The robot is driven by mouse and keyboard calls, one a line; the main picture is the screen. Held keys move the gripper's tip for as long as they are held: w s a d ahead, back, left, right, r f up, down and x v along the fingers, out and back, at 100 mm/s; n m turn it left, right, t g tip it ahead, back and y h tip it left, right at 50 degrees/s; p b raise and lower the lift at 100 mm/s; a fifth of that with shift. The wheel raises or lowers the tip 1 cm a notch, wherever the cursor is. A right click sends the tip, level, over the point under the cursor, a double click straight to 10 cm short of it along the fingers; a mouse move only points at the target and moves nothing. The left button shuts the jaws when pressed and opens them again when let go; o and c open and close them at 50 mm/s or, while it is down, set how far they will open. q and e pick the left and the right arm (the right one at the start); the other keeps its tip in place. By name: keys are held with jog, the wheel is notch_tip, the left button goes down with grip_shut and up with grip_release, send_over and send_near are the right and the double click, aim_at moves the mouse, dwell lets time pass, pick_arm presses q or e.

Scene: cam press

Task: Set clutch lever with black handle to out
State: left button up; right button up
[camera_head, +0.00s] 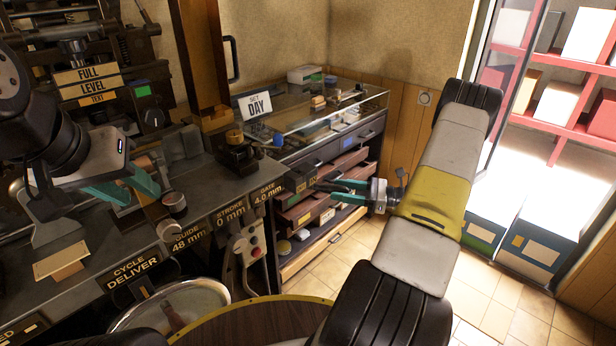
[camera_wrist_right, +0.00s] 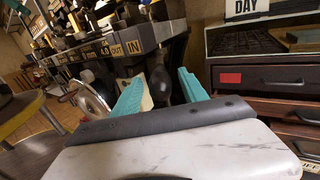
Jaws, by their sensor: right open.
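The clutch lever's black handle (camera_wrist_right: 158,80) shows in the right wrist view, hanging beside the press edge near the OUT label (camera_wrist_right: 122,50) and the IN label (camera_wrist_right: 135,47). My right gripper (camera_wrist_right: 162,92) is open, with one teal finger on each side of the handle in that view. I cannot tell whether either finger touches it. In the head view my right gripper (camera_head: 330,187) reaches left to the press corner, and the handle is hard to make out there. My left gripper (camera_head: 126,187) is open, above the press bench at left.
The press bench (camera_head: 215,190) carries GUIDE, STROKE and GATE labels along its edge. A handwheel (camera_head: 205,297) stands below it. A glass-topped drawer cabinet (camera_head: 335,145) with several open drawers stands behind my right gripper.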

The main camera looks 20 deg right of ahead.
aim_at(319, 187)
jog(key=x, duration=0.5)
grip_shut()
dwell(1.4)
